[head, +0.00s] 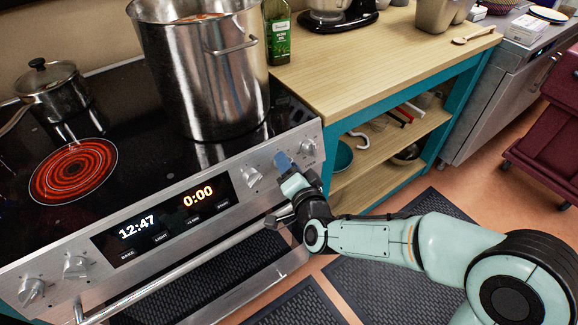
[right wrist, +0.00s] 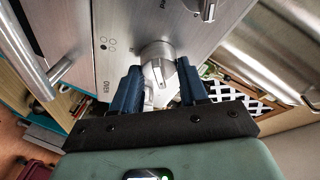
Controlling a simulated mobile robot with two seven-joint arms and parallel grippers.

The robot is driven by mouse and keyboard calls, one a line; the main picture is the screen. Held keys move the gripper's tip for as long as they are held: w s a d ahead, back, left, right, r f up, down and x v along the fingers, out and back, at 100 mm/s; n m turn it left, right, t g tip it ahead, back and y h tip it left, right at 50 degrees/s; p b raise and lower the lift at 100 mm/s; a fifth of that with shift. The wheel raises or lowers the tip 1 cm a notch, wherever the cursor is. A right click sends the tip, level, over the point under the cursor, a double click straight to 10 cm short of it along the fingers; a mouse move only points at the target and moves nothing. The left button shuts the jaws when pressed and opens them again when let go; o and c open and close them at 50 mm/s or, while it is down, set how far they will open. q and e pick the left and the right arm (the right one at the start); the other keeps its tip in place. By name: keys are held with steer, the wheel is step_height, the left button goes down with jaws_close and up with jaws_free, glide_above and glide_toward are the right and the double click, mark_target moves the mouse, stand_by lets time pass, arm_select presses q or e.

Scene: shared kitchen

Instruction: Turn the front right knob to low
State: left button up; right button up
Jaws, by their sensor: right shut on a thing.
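The stove's front control panel (head: 165,205) carries metal knobs. One knob (head: 252,176) is just left of my right gripper (head: 285,163), and another (head: 308,147) is just right of it. In the right wrist view, a round metal knob (right wrist: 158,66) with a raised grip bar sits between the blue fingers of my right gripper (right wrist: 160,88), which is shut on it. A small burner-dot mark is printed beside this knob. In the head view the held knob is hidden behind the fingers. I cannot read its setting. My left gripper is out of view.
A large steel pot (head: 205,75) stands on the right of the cooktop. A front-left burner (head: 73,172) glows red, with a lidded saucepan (head: 52,92) behind it. The oven handle (head: 185,272) runs below the panel. A wooden counter (head: 375,65) adjoins on the right.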

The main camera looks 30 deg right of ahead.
stand_by(0.3)
steer(key=o, duration=1)
steer(key=shift+w, duration=0.1)
steer(key=shift+o, duration=0.2)
